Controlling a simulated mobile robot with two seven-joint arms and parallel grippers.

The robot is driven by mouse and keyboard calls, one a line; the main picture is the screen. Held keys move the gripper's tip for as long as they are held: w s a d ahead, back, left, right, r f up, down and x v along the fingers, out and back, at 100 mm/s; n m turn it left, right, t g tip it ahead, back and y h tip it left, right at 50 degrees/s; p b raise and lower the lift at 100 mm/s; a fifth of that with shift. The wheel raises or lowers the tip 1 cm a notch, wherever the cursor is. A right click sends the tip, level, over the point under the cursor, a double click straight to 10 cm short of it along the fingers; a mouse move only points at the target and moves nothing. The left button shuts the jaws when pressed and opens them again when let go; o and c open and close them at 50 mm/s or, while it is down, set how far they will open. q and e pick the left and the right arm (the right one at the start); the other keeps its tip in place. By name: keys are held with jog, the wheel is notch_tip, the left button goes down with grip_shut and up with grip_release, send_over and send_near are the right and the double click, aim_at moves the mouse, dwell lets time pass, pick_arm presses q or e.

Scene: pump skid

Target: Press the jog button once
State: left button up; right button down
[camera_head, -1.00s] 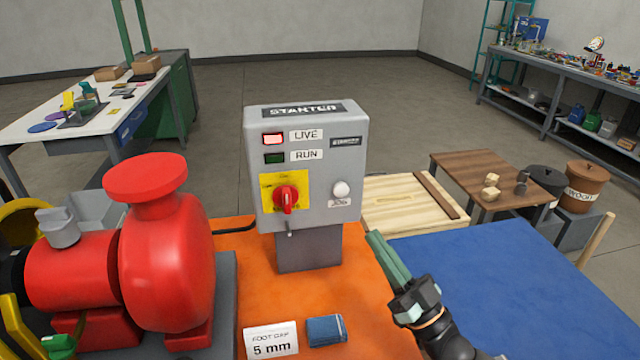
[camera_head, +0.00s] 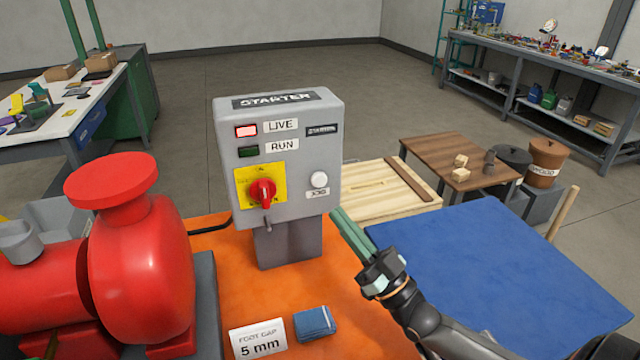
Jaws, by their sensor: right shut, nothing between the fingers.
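The grey starter box (camera_head: 280,160) stands upright on its post on the orange skid. The white round jog button (camera_head: 319,179) is on the right of its front face, above a small label. The LIVE lamp (camera_head: 246,131) is lit red and the RUN lamp (camera_head: 248,151) is dark green. A red rotary switch (camera_head: 262,192) sits on a yellow plate left of the button. My right gripper (camera_head: 342,218), with green fingers, is shut and empty. Its tips appear just below and right of the button, apart from it in the picture. My left gripper is not in view.
A red pump (camera_head: 140,260) stands on the left. A blue mat (camera_head: 500,260) lies at the right, with a wooden crate (camera_head: 385,200) behind the gripper.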

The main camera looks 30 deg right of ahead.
aim_at(319, 180)
jog(key=w+d+b, duration=0.1)
jog(key=w+b, duration=0.2)
jog(key=w, duration=0.4)
jog(key=shift+d, duration=0.35)
jog(key=shift+w, duration=0.2)
dwell(1.5)
jog(key=shift+w+d+b, duration=0.1)
jog(key=shift+w+b, duration=0.2)
jog(key=shift+b, duration=0.05)
jog(key=shift+w+d, duration=0.1)
jog(key=shift+w, duration=0.35)
dwell(0.5)
jog(key=shift+s, duration=0.15)
jog(key=shift+s+a+p, duration=0.2)
jog(key=shift+s+p, duration=0.15)
jog(key=shift+s, duration=0.4)
